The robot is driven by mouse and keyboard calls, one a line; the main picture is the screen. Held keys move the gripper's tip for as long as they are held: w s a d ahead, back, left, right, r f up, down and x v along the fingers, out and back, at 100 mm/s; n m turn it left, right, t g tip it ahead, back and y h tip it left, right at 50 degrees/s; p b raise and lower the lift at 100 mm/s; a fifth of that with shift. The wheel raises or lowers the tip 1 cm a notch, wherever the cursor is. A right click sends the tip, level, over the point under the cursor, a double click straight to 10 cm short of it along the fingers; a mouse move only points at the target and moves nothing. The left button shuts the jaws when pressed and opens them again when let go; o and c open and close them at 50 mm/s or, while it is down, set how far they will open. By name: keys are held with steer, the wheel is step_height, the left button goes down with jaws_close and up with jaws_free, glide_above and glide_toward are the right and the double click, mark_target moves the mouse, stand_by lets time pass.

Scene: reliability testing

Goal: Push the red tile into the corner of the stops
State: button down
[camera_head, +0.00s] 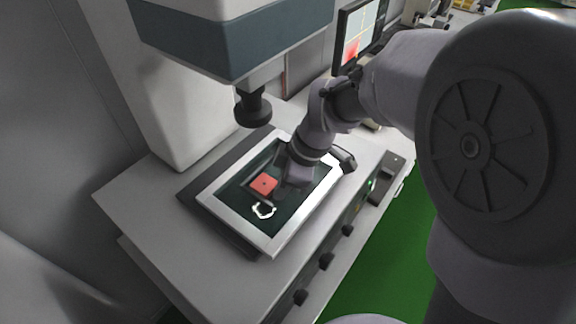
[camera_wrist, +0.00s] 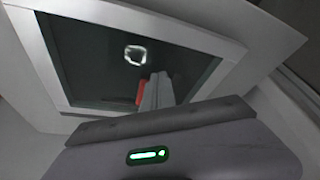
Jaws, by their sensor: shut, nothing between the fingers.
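The red tile (camera_head: 263,184) lies flat on the dark inset surface of the framed stage, a small dark spot near its middle. My gripper (camera_head: 281,191) is low over the stage, just right of the tile, its fingers together and empty. In the wrist view, the shut grey fingers (camera_wrist: 158,92) are close beside the red tile (camera_wrist: 141,92) and hide part of it. I cannot tell whether they touch. Thin dark edges, possibly the stops, show around the tile in the head view, but they are hard to separate from the dark surface.
A pale frame (camera_head: 222,215) surrounds the dark surface. A white ring-shaped bright mark (camera_head: 263,211) shows on it near the tile. A dark cylindrical microscope head (camera_head: 253,108) hangs above the stage's far left side. Knobs (camera_head: 326,261) line the bench front.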

steer(key=shift+w+a, duration=0.55)
steer(key=shift+a, duration=0.15)
steer(key=shift+s+p+v, duration=0.2)
steer(key=shift+p+v, duration=0.25)
steer(key=shift+v, duration=0.35)
steer(key=shift+s+p+v, duration=0.15)
steer(key=shift+p+v, duration=0.3)
steer(key=shift+v, duration=0.3)
steer(key=shift+s+p+v, duration=0.2)
steer(key=shift+p+v, duration=0.25)
steer(key=shift+v, duration=0.35)
steer(key=shift+f, duration=0.2)
